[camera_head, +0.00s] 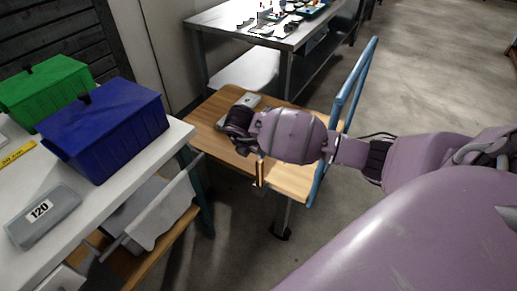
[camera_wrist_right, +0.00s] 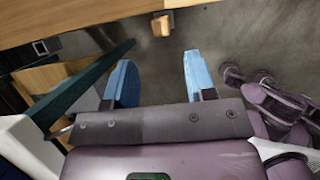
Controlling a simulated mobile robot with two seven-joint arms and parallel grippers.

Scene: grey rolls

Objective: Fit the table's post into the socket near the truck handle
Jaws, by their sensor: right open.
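The truck (camera_head: 205,115) has a wooden deck and a tall blue tubular handle (camera_head: 353,85) at its right end. A wooden piece with a dark upright edge (camera_head: 260,172) stands near the deck's front side. I cannot tell whether it belongs to the table. My right arm crosses the deck and hides its middle; no post or socket can be made out. My right gripper (camera_wrist_right: 160,80) is open and empty, its light blue fingers apart. A small wooden block (camera_wrist_right: 162,25) shows beyond the fingertips, below a wooden edge (camera_wrist_right: 60,18). My left gripper is out of view.
A white workbench (camera_head: 110,185) on the left carries a green bin (camera_head: 45,85), a blue bin (camera_head: 105,130) and a grey case marked 120 (camera_head: 42,215). A grey table (camera_head: 235,25) with small parts stands behind. Open floor (camera_head: 430,80) lies right of the handle.

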